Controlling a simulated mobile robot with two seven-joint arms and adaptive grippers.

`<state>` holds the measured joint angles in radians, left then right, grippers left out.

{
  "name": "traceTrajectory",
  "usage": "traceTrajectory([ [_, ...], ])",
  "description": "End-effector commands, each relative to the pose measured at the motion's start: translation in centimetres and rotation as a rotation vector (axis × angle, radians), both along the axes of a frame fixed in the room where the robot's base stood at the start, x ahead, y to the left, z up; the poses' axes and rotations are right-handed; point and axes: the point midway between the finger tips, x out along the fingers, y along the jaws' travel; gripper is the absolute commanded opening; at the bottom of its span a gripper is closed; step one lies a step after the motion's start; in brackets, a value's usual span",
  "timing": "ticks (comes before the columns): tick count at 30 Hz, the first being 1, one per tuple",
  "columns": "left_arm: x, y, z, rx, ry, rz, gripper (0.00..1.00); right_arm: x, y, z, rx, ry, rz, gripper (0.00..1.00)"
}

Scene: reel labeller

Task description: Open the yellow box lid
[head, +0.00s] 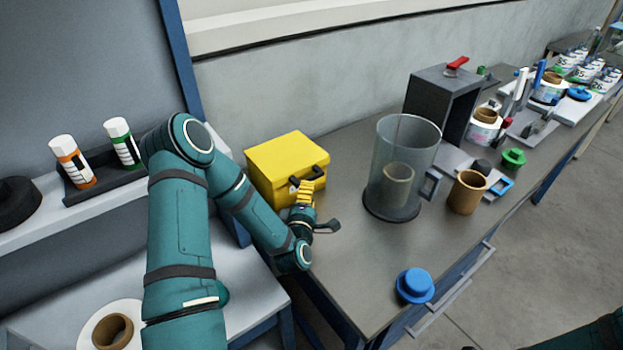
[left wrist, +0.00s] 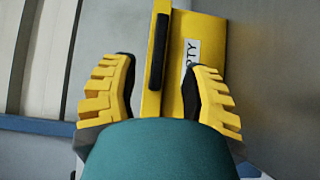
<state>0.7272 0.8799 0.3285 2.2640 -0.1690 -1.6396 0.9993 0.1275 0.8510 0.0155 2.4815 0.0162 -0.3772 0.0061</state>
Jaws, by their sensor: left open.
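The yellow box (head: 285,166) stands on the grey workbench near the wall, with its lid down. My left gripper (head: 303,190) is at the box's front, close to the handle. In the left wrist view its yellow ribbed fingers (left wrist: 160,85) are spread to either side of the box front, with nothing clamped between them. I cannot tell whether a finger touches the box. My right gripper is out of view.
A clear cylinder (head: 404,155) with a dark base stands right of the box. A blue knob-like part (head: 414,286) lies near the bench's front edge, and a brown cup (head: 467,192) stands farther right. The bench (head: 350,255) is bare in front of the box.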

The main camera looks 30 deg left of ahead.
Motion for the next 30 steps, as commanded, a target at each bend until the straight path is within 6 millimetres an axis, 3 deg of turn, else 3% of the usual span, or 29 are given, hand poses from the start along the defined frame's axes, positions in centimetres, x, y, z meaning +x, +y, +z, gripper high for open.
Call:
traceTrajectory([
  [3,2.2,0.9,0.1,0.0,-0.003,0.0,0.46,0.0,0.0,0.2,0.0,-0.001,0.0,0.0],
  [10,5.1,2.0,0.1,-0.001,-0.001,-0.001,0.46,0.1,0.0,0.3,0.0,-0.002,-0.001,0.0],
  [24,6.0,2.4,0.0,-0.001,0.001,-0.001,0.45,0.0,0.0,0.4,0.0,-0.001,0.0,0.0],
  [28,6.0,2.4,0.0,-0.001,0.0,-0.001,0.0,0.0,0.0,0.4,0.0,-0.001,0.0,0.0],
  [30,6.0,2.4,0.0,-0.001,0.0,-0.001,0.0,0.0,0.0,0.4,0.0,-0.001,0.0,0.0],
])
